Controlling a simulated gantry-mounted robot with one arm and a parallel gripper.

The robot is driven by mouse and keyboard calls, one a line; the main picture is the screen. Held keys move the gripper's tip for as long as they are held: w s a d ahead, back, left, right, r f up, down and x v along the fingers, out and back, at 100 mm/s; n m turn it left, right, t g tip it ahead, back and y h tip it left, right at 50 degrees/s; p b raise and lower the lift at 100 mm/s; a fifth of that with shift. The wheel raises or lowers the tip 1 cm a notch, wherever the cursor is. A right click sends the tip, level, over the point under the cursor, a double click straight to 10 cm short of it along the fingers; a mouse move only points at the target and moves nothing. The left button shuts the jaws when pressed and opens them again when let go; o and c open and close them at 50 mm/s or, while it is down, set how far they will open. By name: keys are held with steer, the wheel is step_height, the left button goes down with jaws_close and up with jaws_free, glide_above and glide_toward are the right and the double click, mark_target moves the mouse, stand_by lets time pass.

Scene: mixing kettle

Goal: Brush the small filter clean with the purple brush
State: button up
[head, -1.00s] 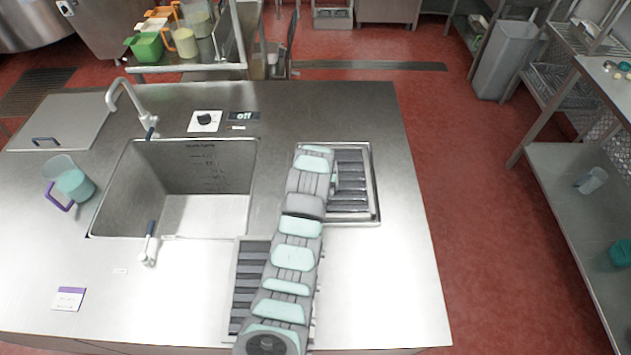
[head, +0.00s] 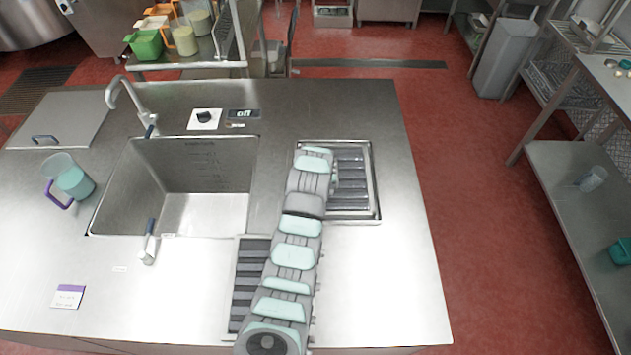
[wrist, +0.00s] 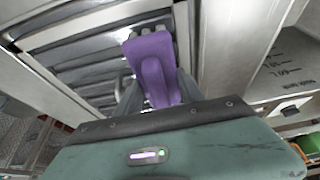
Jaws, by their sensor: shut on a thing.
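My gripper (wrist: 158,92) is shut on the purple brush (wrist: 154,62), which shows in the wrist view just ahead of the jaws. Its far end is over a slatted metal panel (wrist: 85,72); I cannot tell whether it touches the slats. In the head view my arm hides the brush and most of my gripper. The arm reaches the far slatted panel (head: 352,182), which sits in a metal frame at the right of the counter. A second slatted panel (head: 249,285) lies nearer, partly under my arm. I cannot tell which one is the small filter.
A sink (head: 180,185) with a tap (head: 128,100) is left of my arm. A purple-handled jug (head: 66,180) stands left of it. A white card (head: 68,296) lies at front left. The counter right of my arm (head: 390,280) is clear.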

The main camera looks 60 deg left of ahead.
steer(key=shift+f, duration=0.45)
